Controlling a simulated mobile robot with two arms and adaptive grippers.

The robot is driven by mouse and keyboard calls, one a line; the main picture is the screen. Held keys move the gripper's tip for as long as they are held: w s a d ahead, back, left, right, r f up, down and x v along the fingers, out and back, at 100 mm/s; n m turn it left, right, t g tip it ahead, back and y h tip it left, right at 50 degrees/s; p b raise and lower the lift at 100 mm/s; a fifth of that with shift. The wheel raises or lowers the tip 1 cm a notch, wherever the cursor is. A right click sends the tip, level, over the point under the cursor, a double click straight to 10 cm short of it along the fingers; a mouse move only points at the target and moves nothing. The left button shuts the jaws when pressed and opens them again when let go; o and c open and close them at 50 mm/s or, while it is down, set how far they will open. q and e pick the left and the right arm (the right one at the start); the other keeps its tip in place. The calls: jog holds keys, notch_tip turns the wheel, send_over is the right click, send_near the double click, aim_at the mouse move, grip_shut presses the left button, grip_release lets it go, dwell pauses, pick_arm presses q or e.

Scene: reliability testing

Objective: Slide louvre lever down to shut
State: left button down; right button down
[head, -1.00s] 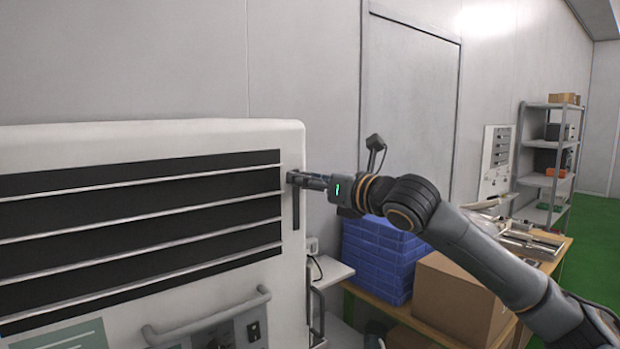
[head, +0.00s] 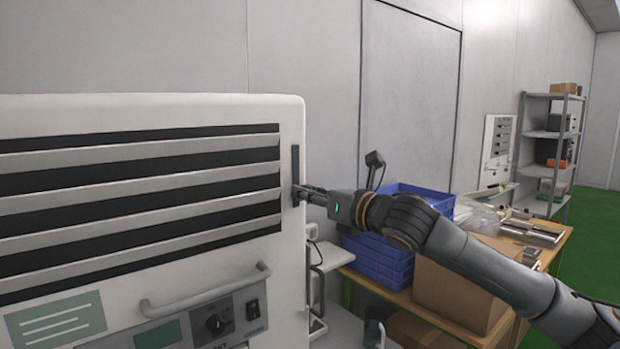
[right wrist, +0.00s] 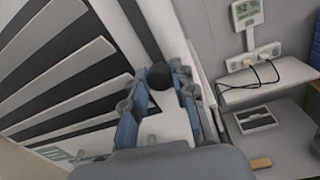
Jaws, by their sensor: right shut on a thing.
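The white louvre unit (head: 275,106) stands at the left in the head view. Its pale slats (head: 140,153) are partly tilted, with dark gaps between them; they also show in the right wrist view (right wrist: 55,65). A dark vertical slot (head: 295,160) runs beside the slats at the unit's right edge. My right gripper (head: 302,192) is shut on the lever at the lower part of this slot. In the right wrist view, the lever's round black knob (right wrist: 160,76) sits between the fingers of the right gripper (right wrist: 158,98). My left gripper is not in view.
A grey handle (head: 205,293) and a panel with a black dial (head: 215,324) are below the slats. Blue crates (head: 380,265) and a cardboard box (head: 455,290) stand on a wooden table at the right. A shelf rack (head: 550,135) stands farther back.

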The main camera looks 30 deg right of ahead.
notch_tip(320, 180, down, 2)
jog(key=shift+f, duration=0.2)
jog(key=c, duration=1.1)
grip_release()
jog(key=shift+o, duration=0.2)
jog(key=shift+r, duration=0.1)
jog(key=shift+s+d, duration=0.2)
jog(key=shift+s, duration=0.3)
jog(key=s+d, duration=0.1)
jog(key=s, duration=1)
